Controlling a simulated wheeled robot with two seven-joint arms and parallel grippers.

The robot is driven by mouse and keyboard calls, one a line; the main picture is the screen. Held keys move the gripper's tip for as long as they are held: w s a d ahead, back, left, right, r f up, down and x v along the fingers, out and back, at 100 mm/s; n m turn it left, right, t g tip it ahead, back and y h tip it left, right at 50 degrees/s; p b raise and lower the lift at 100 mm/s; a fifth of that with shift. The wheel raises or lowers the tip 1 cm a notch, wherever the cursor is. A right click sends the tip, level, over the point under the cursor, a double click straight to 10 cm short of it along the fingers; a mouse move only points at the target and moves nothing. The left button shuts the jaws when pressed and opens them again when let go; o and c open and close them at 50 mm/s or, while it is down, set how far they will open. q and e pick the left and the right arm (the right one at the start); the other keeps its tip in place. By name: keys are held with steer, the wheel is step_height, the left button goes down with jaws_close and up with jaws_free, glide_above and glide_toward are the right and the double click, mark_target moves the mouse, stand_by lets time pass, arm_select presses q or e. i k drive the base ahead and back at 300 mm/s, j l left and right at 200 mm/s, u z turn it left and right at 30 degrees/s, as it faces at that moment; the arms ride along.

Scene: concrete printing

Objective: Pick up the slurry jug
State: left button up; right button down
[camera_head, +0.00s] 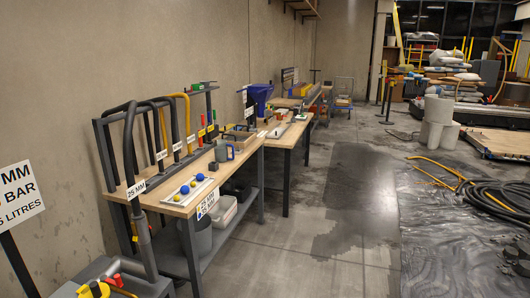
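A grey-green jug-like vessel (221,153) stands upright on the near wooden workbench (178,207), toward its middle. It looks like the slurry jug, with what seems to be a handle on its right side, but it is small and no label on it can be read. Neither of my grippers can be seen in the head view.
Hoses on a rack (128,185) stand behind the bench. A second bench (290,135) adjoins it. The concrete floor (335,245) is clear; black sheeting (435,235) and coiled hose lie right.

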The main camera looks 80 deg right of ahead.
mark_target(220, 146)
steer(key=z, duration=2.45)
steer(key=i+l+z, duration=0.15)
steer(key=i, duration=0.4)
